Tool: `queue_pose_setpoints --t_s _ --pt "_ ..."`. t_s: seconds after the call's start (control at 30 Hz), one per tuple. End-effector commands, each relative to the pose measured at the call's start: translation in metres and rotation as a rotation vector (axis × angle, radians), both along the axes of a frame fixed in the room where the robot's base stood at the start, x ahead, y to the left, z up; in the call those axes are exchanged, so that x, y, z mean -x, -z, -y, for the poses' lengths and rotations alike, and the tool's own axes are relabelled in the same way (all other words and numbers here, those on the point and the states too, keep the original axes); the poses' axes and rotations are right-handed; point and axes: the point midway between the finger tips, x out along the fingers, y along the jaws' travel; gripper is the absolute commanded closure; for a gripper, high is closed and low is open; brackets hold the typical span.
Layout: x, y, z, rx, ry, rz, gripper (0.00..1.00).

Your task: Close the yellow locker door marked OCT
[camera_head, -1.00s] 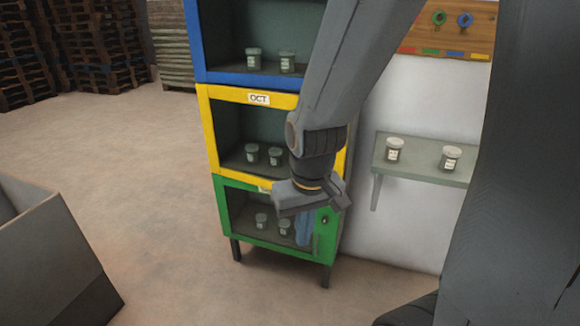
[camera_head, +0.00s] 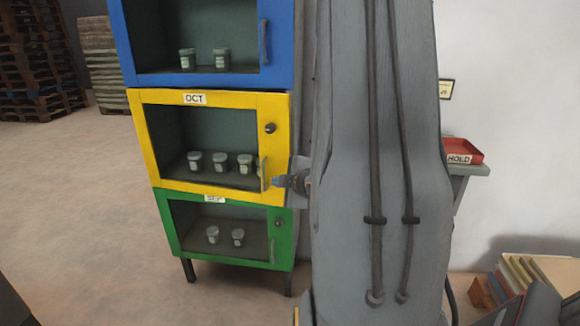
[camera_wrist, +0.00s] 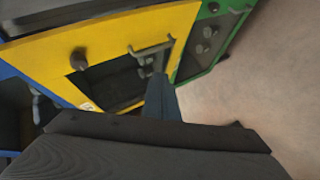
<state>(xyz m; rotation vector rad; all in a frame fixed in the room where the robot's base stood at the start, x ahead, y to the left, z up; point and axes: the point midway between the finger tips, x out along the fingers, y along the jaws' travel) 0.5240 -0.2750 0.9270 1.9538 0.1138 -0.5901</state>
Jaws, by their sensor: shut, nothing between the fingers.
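The yellow locker door marked OCT (camera_head: 215,190) is the middle door of a stacked cabinet. It has a dark window, a round knob (camera_head: 270,128) and a bar handle (camera_head: 263,176) on its right side. It looks flush, or nearly so, with the cabinet; a small gap cannot be ruled out. My gripper (camera_head: 279,182) is at the door's lower right, close to the handle. In the wrist view my shut, empty gripper (camera_wrist: 159,78) points at the yellow door (camera_wrist: 120,38) by the handle (camera_wrist: 151,47). I cannot tell whether it touches.
The blue locker (camera_head: 282,45) is above and the green locker (camera_head: 285,240) below. Several jars (camera_head: 219,162) stand behind the yellow door's window. A red tray (camera_head: 463,151) sits on a shelf at right. A crate of books (camera_head: 530,275) stands lower right. Floor at left is clear.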

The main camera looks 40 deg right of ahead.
Motion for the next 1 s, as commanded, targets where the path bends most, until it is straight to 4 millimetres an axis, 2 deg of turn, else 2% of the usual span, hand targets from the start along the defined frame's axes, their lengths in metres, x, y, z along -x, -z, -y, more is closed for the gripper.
queue_pose_setpoints --t_s 0.03,0.2,0.4,0.5,0.67,1.0 --pt "0.006 0.008 0.019 0.066 -0.021 0.056 1.0" --pt "0.026 -0.003 0.052 0.289 -0.093 0.241 1.0" --pt "0.047 -0.015 0.067 0.433 -0.112 0.362 1.0" --pt "0.048 -0.019 0.069 0.457 -0.113 0.382 1.0" --pt "0.031 -0.02 0.071 0.46 -0.117 0.386 1.0" --pt "-0.034 -0.021 0.083 0.459 -0.117 0.384 1.0"
